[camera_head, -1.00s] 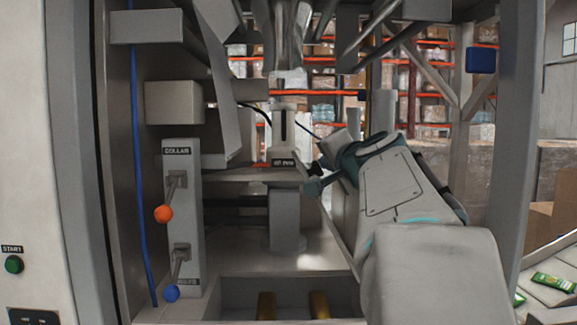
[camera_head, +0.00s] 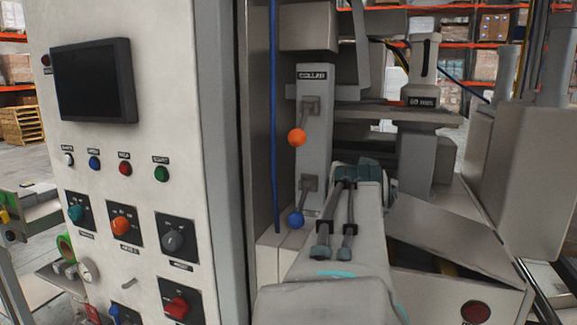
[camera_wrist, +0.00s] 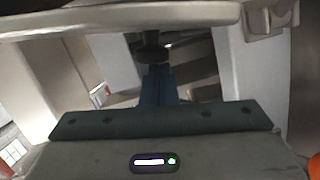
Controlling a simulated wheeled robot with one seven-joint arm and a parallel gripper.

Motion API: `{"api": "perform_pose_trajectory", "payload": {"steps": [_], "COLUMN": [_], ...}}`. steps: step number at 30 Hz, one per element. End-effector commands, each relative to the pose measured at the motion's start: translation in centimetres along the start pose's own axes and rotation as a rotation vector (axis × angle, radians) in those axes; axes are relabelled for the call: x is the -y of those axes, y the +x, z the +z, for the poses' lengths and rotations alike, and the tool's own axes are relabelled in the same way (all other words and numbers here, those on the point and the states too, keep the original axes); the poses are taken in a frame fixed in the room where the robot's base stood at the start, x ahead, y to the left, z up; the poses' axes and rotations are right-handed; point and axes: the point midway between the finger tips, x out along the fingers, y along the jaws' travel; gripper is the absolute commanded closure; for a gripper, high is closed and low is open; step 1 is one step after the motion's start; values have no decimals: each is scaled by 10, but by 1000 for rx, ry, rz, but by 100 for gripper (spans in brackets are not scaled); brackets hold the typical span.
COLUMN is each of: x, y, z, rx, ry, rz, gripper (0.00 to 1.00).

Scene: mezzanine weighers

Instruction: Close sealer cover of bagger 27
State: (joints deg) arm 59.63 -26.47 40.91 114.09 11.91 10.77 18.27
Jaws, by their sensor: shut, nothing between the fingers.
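Bagger 27 fills the head view; I see no number on it. A flat grey plate (camera_head: 455,240), seemingly the sealer cover, sits tilted at the lower right. My arm crosses in front of the plate's left side and hides part of the bay. My gripper (camera_wrist: 157,72) shows in the wrist view with its blue fingers together and empty. A dark round part lies just beyond the fingertips. In the head view I cannot clearly make out the fingertips.
A collar post (camera_head: 314,150) carries an orange-knobbed lever (camera_head: 297,137) and a blue-knobbed lever (camera_head: 295,219) close to my arm. The control cabinet (camera_head: 180,60) with screen (camera_head: 95,80) stands left. A red button (camera_head: 475,312) is at the lower right. A grey housing (camera_head: 525,150) stands right.

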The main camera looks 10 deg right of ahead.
Motion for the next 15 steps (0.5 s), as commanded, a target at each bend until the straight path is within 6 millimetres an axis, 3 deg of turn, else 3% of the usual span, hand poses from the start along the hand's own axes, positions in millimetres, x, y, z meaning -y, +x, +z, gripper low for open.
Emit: {"api": "perform_pose_trajectory", "payload": {"steps": [1, 3, 15], "x": [-2, -1, 2], "y": [4, 6, 18], "z": [17, 29, 80], "rx": [-1, -1, -1], "ry": [-27, -63, -226], "rz": [11, 23, 66], "gripper": [100, 100, 100]}}
